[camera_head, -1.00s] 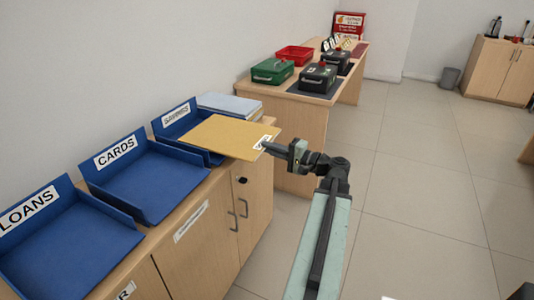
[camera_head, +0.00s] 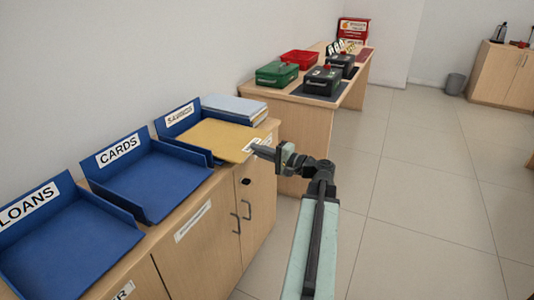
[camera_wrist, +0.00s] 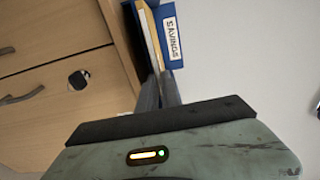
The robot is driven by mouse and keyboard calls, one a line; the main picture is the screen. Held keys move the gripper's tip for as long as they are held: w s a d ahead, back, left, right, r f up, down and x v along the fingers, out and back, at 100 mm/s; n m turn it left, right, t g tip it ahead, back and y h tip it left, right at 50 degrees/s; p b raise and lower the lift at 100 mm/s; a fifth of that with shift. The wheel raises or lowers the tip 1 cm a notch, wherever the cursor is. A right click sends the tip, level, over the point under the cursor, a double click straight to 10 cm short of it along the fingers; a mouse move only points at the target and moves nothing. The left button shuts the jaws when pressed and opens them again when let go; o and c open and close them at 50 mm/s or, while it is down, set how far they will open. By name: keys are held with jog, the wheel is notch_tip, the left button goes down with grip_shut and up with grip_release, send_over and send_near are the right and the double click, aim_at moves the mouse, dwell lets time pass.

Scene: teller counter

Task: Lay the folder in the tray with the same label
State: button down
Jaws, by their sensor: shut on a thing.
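The yellow folder (camera_head: 217,139) lies flat, in or just above the far blue tray (camera_head: 168,137). Its right end sticks out over the tray's open front, and a small white label there is too small to read. My gripper (camera_head: 259,151) is shut on that end. In the wrist view my gripper (camera_wrist: 160,88) pinches the folder (camera_wrist: 150,38), seen edge-on beside the blue tray (camera_wrist: 169,12), whose label (camera_wrist: 173,38) reads SAVINGS. The CARDS tray (camera_head: 146,183) and LOANS tray (camera_head: 70,248) look empty.
A stack of pale folders (camera_head: 236,107) lies just beyond the SAVINGS tray on the wooden cabinet (camera_head: 200,240). A desk behind holds a green box (camera_head: 276,74), a red tray (camera_head: 300,59) and black boxes (camera_head: 322,80).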

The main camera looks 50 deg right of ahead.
aim_at(250, 150)
jog(key=w, duration=0.3)
jog(key=shift+w+a, duration=0.2)
jog(key=shift+a, duration=0.2)
jog(key=shift+f+b, duration=0.35)
jog(key=shift+b, duration=0.05)
jog(key=c, duration=1.5)
grip_release()
jog(key=s, duration=0.2)
jog(key=s+d, duration=0.1)
jog(key=s, duration=0.4)
jog(key=shift+s+d, duration=0.15)
jog(key=shift+s, duration=0.2)
